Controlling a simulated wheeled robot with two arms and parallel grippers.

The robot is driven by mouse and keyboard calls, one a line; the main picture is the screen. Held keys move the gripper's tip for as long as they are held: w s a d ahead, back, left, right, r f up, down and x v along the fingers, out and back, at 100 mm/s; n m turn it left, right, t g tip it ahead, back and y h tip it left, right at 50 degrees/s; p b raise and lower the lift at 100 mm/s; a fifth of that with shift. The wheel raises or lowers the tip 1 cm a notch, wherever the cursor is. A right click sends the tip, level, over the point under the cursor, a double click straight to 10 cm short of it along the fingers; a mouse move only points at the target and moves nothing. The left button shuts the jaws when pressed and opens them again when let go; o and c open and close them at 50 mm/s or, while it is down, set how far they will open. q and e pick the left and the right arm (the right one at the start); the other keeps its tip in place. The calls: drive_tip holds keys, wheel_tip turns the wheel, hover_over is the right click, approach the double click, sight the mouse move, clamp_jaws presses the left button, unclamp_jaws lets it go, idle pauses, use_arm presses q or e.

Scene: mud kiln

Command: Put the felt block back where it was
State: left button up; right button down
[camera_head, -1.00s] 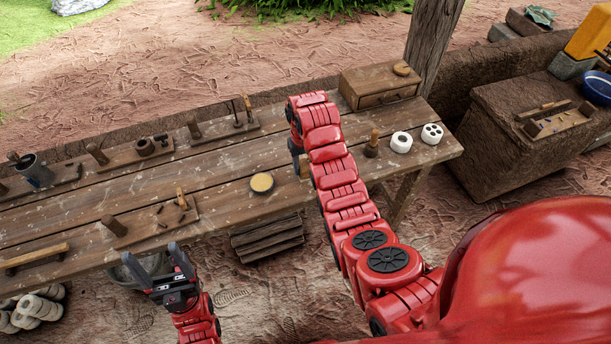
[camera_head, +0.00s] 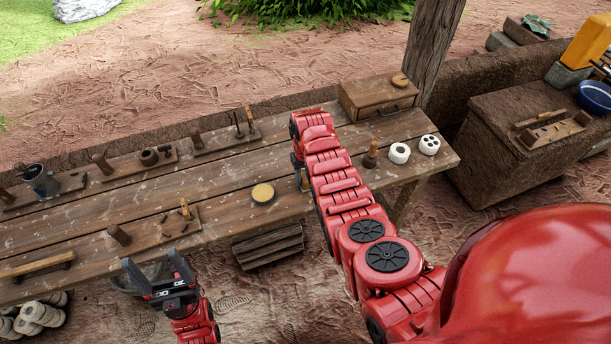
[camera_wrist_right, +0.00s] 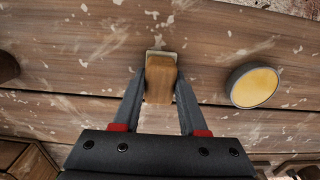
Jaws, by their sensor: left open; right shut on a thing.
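The felt block is a small wooden block with a pale layer at its far end. In the right wrist view the felt block (camera_wrist_right: 160,80) sits between the two fingers of my right gripper (camera_wrist_right: 160,98), which is shut on it. In the head view my right gripper (camera_head: 299,168) points down over the table, mostly hidden by its own arm. A bit of the block (camera_head: 304,183) shows below it. I cannot tell whether the block touches the table. My left gripper (camera_head: 158,268) is open and empty at the table's front edge.
The long wooden table (camera_head: 235,215) bears a round yellow-topped pad (camera_head: 263,193) left of the block. Tool racks (camera_head: 228,138) line the back.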

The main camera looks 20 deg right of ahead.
drive_tip(key=shift+f, duration=0.1)
drive_tip(key=shift+c, duration=2.2)
unclamp_jaws()
